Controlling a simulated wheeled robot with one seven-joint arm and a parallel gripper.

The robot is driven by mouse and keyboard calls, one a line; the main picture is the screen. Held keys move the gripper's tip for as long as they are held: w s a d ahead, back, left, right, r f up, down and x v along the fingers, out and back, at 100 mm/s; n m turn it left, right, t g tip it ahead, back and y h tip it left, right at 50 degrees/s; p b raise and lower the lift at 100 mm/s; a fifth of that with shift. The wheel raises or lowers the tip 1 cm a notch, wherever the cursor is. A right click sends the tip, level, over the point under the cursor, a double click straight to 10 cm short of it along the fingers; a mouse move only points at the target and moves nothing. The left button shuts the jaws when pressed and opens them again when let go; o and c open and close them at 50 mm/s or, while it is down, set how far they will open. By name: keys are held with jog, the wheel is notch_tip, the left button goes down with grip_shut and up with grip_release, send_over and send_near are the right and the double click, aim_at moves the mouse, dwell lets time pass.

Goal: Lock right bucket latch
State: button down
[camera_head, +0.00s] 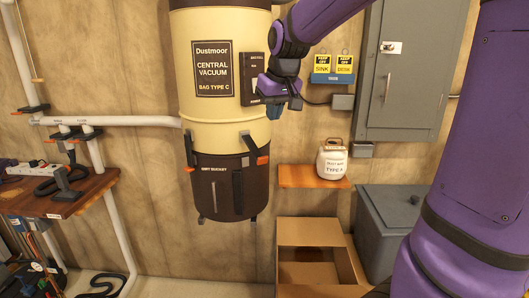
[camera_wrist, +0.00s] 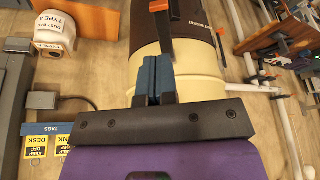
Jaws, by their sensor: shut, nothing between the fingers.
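A cream vacuum canister (camera_head: 205,112) hangs on the wall with a dark brown dirty bucket (camera_head: 217,205) at its bottom. The right bucket latch (camera_head: 248,142) is a black lever with an orange end (camera_head: 262,160) at the bucket's right seam; I cannot tell whether it is locked. In the wrist view, this latch (camera_wrist: 163,28) shows beyond the fingers. The left latch (camera_head: 188,150) is on the opposite side, also orange-tipped. My gripper (camera_head: 273,112) is in front of the canister's right side, above the right latch and apart from it. Its blue-padded fingers (camera_wrist: 152,78) are shut and empty.
An orange shelf (camera_head: 300,183) with a white jug (camera_head: 332,160) is right of the bucket. An open cardboard box (camera_head: 305,232) stands below. A grey electrical panel (camera_head: 405,80) and tag rack (camera_head: 332,78) are on the wall. A workbench (camera_head: 75,200) and white pipes (camera_head: 110,121) are left.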

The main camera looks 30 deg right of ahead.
aim_at(263, 158)
jog(key=x, duration=1.4)
jog(key=shift+f, duration=0.1)
